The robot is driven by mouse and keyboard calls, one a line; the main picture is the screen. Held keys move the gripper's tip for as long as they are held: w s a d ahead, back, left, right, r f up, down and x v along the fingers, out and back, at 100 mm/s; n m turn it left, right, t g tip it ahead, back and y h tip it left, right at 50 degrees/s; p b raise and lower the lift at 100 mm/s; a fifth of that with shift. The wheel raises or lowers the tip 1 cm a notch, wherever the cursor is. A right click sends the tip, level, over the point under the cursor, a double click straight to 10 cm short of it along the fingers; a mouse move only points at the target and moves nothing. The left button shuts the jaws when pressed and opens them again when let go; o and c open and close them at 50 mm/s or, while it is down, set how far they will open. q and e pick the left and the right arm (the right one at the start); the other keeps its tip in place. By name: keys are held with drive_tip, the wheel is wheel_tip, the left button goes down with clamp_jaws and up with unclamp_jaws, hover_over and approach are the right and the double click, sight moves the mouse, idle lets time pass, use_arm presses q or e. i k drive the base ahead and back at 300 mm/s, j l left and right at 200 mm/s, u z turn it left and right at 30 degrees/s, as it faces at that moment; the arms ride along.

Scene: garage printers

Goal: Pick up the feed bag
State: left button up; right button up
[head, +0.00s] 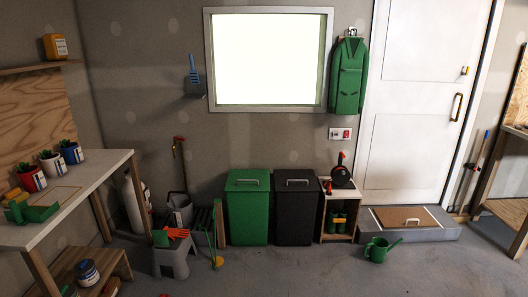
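No object is plainly readable as the feed bag. A small orange pack with a white label (56,46) stands on the wall shelf at the upper left; I cannot tell whether it is a bag or a box. A tall white object (134,203) stands on the floor behind the left workbench, partly hidden; its kind is unclear. Neither of my grippers is in view.
A workbench (110,168) at the left holds several potted plants and a green tool (32,212). A watering can (378,249) stands right. The front-middle floor is clear.

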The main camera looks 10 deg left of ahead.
sight(160, 239)
drive_tip(key=i, duration=0.65)
drive_tip(key=i+u, duration=0.15)
drive_tip(key=i, duration=0.5)
drive_tip(key=i+l, duration=0.15)
drive_tip(key=i, duration=0.5)
drive_tip(key=u, duration=0.05)
